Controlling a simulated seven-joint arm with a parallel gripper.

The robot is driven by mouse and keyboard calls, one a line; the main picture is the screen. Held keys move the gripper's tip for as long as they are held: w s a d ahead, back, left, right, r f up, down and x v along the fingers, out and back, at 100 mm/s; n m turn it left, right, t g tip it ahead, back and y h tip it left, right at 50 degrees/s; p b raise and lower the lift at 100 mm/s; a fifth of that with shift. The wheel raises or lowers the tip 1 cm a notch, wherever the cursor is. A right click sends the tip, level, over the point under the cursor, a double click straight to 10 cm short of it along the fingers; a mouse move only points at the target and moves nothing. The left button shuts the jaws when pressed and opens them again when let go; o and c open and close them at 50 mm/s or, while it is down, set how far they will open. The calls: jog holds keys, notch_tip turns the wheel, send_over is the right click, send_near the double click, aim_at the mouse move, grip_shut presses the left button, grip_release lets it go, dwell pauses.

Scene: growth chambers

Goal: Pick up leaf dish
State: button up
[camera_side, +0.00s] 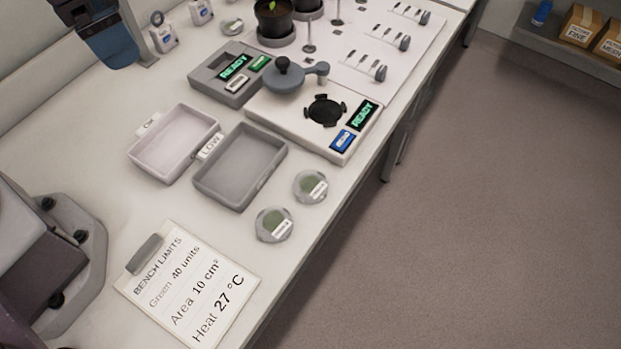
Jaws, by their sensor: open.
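The nearer leaf dish (267,221) is above and right of the limits card. The other leaf dish (307,184) is just up and right of it, with a small gap between them. The writing on their labels is too small to read. A similar round dish (231,27) lies at the back of the bench. I cannot see my gripper's fingers in this view.
A pale tray (174,141) and a grey tray (240,163), with a LOW tag between them, stand empty beside the dishes. Two devices (222,82) (292,127) show READY. A blue-and-grey object (104,38) is at top left. The limits card (187,287) lies in front.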

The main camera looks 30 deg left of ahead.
jog(key=w+d+f+m+g, duration=0.2)
jog(key=w+d+f+m, duration=0.35)
jog(key=d+f, duration=0.3)
jog(key=m, duration=1.1)
send_over(309, 183)
jog(key=shift+t, duration=0.3)
jog(key=f, duration=1.4)
jog(key=shift+w+f, duration=0.25)
jog(key=shift+f, duration=0.1)
jog(key=shift+s+f, duration=0.2)
jog(key=shift+f, duration=2.45)
jog(key=c, duration=1)
